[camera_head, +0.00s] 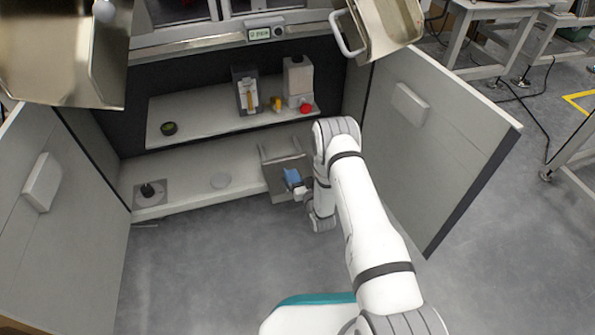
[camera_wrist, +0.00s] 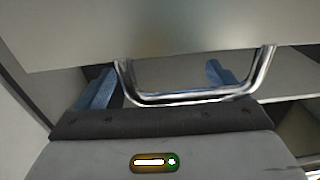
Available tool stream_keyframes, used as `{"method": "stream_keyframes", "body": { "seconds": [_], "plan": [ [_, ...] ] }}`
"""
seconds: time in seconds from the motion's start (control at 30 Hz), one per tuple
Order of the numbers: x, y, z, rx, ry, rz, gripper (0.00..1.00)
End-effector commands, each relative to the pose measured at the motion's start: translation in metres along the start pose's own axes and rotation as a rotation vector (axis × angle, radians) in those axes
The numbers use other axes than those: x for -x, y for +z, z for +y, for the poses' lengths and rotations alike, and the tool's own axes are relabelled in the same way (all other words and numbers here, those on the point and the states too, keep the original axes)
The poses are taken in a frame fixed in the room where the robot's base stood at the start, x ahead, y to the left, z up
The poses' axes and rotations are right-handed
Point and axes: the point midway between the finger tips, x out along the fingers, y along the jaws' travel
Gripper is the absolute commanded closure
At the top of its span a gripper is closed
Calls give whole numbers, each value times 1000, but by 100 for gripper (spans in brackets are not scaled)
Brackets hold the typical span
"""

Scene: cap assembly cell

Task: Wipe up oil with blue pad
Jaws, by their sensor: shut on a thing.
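My gripper (camera_head: 294,182) is low at the right front of the open cabinet, by a grey flat tray-like piece (camera_head: 280,190). In the wrist view, blue finger-like parts (camera_wrist: 221,74) stand apart at left and right, beyond a bent metal handle (camera_wrist: 190,98) on a pale panel (camera_wrist: 190,30). My gripper is shut on the metal handle, but the contact is partly hidden. Blue (camera_head: 292,176) also shows at the gripper's end in the head view; I cannot make out a separate blue pad. A faint round patch (camera_head: 220,181) lies on the lower shelf and may be the oil.
The upper shelf (camera_head: 200,134) holds a dark box (camera_head: 246,90), a white container (camera_head: 298,78), a red-ended item (camera_head: 305,107) and a round dark item (camera_head: 169,128). A black-topped piece (camera_head: 148,190) sits lower left. Open doors (camera_head: 440,130) flank the cabinet. The floor in front is clear.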

Motion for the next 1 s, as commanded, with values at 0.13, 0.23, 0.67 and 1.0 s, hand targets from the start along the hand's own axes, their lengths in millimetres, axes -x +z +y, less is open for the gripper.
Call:
{"method": "stream_keyframes", "body": {
  "seconds": [0.13,0.23,0.67,1.0],
  "plan": [
    [20,24,-4,20,35,-67,100],
    [20,21,-14,21,32,-64,100],
    [18,16,-54,17,-1,-60,100],
    [18,15,-80,16,-4,-60,100]
  ]
}}
